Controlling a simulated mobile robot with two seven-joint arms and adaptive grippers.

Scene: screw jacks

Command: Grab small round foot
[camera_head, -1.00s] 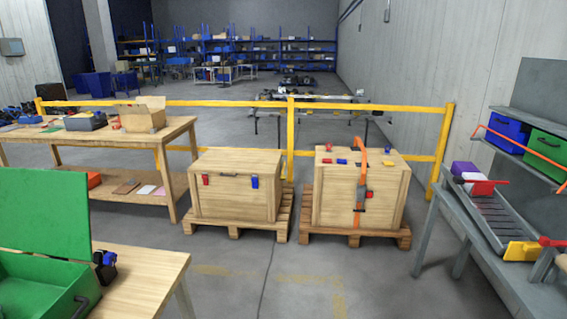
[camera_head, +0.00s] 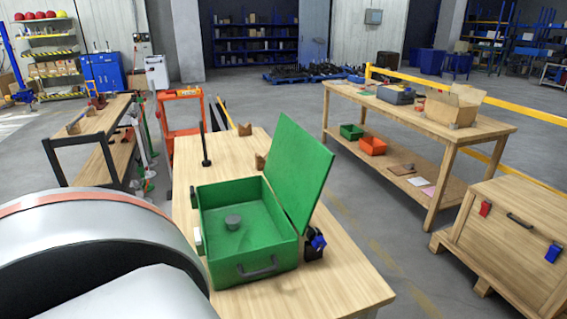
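A small round grey foot (camera_head: 233,222) lies inside an open green box (camera_head: 275,249) in the head view. The box stands on a wooden table (camera_head: 330,287), with its green lid (camera_head: 300,172) raised on the right side and a dark handle on its front wall. The foot sits on the box floor, towards the left of its middle. A large grey-white part of my own arm fills the lower left of the view. Neither gripper shows, so their states are hidden.
A black upright rod (camera_head: 205,146) and small wooden blocks (camera_head: 245,129) stand behind the box. A black and blue item (camera_head: 315,242) is beside its right front corner. Another table (camera_head: 420,118) stands right, near a wooden crate (camera_head: 516,240).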

